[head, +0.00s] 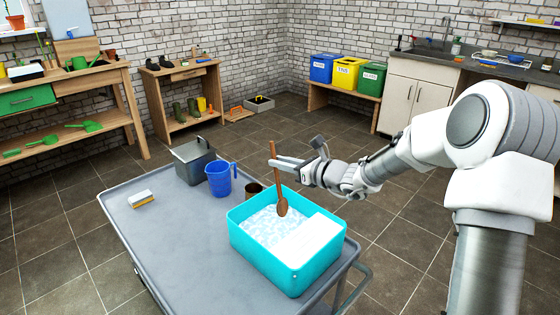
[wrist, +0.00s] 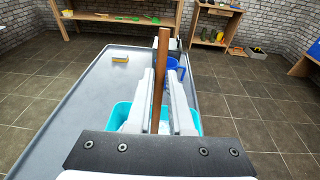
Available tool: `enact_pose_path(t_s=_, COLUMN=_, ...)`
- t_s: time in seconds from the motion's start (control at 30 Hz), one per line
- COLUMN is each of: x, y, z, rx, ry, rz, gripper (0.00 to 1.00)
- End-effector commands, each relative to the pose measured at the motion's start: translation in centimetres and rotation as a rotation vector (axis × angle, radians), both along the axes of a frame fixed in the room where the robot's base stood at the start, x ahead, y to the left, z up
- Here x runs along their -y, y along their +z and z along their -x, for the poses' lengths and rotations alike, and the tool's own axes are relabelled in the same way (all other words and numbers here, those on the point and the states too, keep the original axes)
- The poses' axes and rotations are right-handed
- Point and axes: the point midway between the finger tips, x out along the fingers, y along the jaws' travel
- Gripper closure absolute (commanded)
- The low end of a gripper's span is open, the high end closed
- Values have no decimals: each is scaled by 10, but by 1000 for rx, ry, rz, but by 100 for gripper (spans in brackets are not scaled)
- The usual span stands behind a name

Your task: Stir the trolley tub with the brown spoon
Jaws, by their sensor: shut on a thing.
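The brown spoon (head: 281,207) hangs nearly upright with its bowl low, over the turquoise tub (head: 275,263). My gripper (head: 274,162) is shut on the spoon's handle, above the tub's far rim. In the wrist view the handle (wrist: 160,85) stands between my two fingers (wrist: 163,110). The tub sits at the near right end of the grey trolley (head: 160,235). It holds a pale, foamy-looking filling and a white block at its right side. The spoon's bowl appears inside or just above the tub; I cannot tell whether it touches the filling.
A yellow-and-white brush or sponge (head: 141,199) lies at the trolley's left.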

Motion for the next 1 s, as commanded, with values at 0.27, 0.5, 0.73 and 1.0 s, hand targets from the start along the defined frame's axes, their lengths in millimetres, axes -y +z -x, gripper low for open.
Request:
enact_pose_path(t_s=0.27, x=3, y=-26, z=4, rx=-1, ry=0, rz=1, gripper=100)
enact_pose_path(t_s=0.5, x=6, y=-45, z=6, rx=-1, ry=1, rz=1, gripper=100)
enact_pose_path(t_s=0.73, x=8, y=-63, z=9, rx=0, ry=1, rz=0, gripper=100)
enact_pose_path(t_s=1.0, x=11, y=-84, z=12, rx=-1, ry=1, rz=1, gripper=100)
